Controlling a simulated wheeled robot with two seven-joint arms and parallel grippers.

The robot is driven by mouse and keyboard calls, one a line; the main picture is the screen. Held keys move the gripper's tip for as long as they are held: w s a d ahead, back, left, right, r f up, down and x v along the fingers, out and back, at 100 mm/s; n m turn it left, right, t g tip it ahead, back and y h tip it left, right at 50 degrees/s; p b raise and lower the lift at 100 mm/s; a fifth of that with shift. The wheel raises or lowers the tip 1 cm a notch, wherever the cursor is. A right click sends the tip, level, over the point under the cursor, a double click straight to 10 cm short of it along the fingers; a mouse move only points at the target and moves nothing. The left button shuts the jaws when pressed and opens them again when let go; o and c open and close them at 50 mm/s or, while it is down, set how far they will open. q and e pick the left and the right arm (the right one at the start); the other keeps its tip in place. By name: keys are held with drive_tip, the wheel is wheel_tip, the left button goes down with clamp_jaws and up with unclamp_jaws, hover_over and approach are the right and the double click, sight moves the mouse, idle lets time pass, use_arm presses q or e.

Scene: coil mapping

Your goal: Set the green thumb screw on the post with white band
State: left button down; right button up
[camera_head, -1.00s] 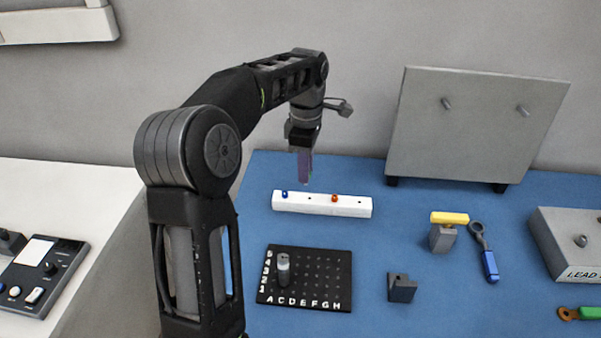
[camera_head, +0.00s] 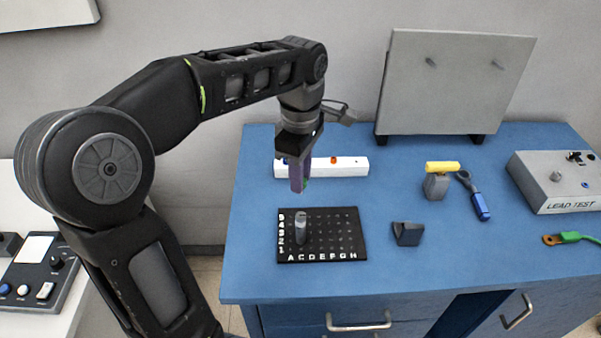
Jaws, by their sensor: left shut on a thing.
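My left gripper (camera_head: 300,184) hangs fingers down, in front of the white strip and above the back left of the black lettered board (camera_head: 340,256). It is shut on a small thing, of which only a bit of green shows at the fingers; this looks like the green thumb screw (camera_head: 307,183). The grey post with a pale band near its top (camera_head: 300,230) stands upright on the board's left part, below the gripper and apart from it. My right gripper is not in view.
The white strip (camera_head: 345,167) holds an orange screw (camera_head: 334,160); its left end is partly hidden by my gripper.

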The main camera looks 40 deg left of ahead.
use_arm(q)
drive_tip(key=shift+f+b, duration=1.85)
drive_tip(key=shift+f, duration=0.5)
drive_tip(key=shift+f+b, duration=0.75)
drive_tip(key=shift+f, duration=0.3)
drive_tip(key=shift+f+b, duration=0.35)
drive_tip(key=shift+f, duration=0.1)
drive_tip(key=m, duration=0.5)
drive_tip(key=shift+f, duration=0.1)
drive_tip(key=c, duration=1.1)
unclamp_jaws()
drive_tip(key=shift+c, duration=0.2)
